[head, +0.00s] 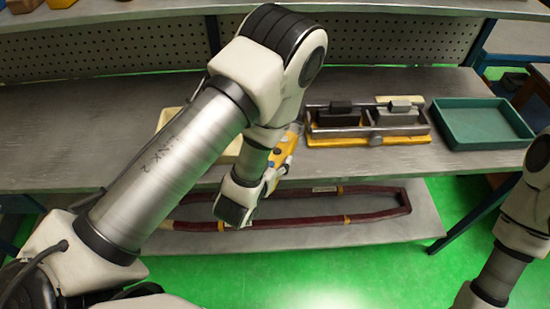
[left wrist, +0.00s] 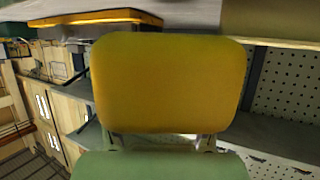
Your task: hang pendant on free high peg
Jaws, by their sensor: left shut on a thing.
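The yellow pendant (head: 288,147) with a blue button shows just beyond my left wrist in the head view, partly hidden by my arm. My left gripper (head: 276,176) is shut on it, in front of the bench edge. In the left wrist view the yellow body of the pendant (left wrist: 170,85) fills the middle, close to the camera. No peg can be made out in either view. My right gripper is out of view; only part of that arm shows at the right edge of the head view.
A grey bench (head: 70,135) runs behind, backed by a perforated panel (head: 390,38). It carries a metal clamp fixture (head: 368,120), a green tray (head: 480,122) and a cream bin (head: 170,118) partly behind my arm. A long dark-red coil (head: 375,217) lies on the lower shelf (head: 425,215).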

